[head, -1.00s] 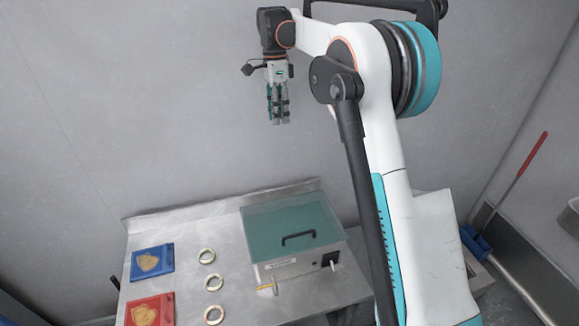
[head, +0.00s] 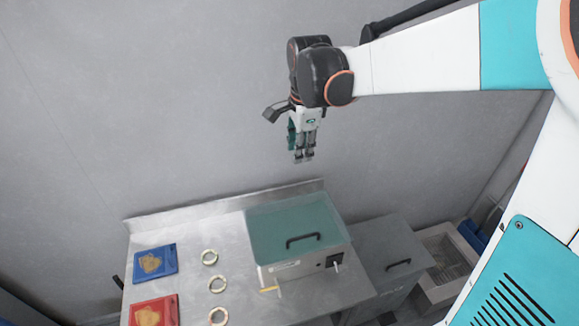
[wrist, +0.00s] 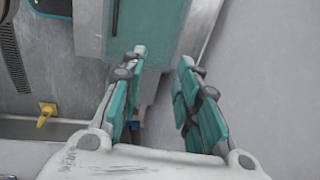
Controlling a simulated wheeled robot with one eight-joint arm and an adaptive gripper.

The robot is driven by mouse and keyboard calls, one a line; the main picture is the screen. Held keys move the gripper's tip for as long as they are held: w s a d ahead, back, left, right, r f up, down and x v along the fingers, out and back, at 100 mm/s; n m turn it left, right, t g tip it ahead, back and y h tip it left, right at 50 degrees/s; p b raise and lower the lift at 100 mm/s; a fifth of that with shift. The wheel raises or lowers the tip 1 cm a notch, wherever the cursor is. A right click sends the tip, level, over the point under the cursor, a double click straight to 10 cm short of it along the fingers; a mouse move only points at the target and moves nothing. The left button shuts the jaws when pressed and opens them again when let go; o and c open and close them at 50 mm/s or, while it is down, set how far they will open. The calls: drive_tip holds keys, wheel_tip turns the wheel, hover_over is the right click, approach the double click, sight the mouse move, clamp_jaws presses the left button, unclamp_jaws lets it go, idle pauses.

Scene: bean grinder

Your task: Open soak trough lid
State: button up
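The trough is a metal box (head: 290,272) on the steel table, with a see-through teal lid (head: 292,222) lying shut on top. The lid has a black bar handle (head: 303,240) near its front edge. My gripper (head: 304,160) hangs fingers-down in the air above and behind the lid, touching nothing. In the wrist view my gripper (wrist: 163,56) has its two teal finger pads spread apart with nothing between them. A pale teal surface, which looks like the lid (wrist: 152,22), shows beyond the fingertips.
The steel table (head: 195,300) also bears a blue tray (head: 168,274), a red tray (head: 140,304) and three pale rings. A grey bin (head: 385,235) with its own black handle stands right of the table. The wall rises close behind. A yellow tap (wrist: 47,112) shows in the wrist view.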

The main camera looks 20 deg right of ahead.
wheel_tip(320, 180, down, 13)
drive_tip(key=w, duration=0.2)
drive_tip(key=shift+r+b, duration=0.15)
drive_tip(key=shift+b, duration=0.15)
clamp_jaws()
unclamp_jaws()
wheel_tip(320, 180, up, 12)
drive_tip(key=s, duration=0.1)
drive_tip(key=shift+s, duration=0.4)
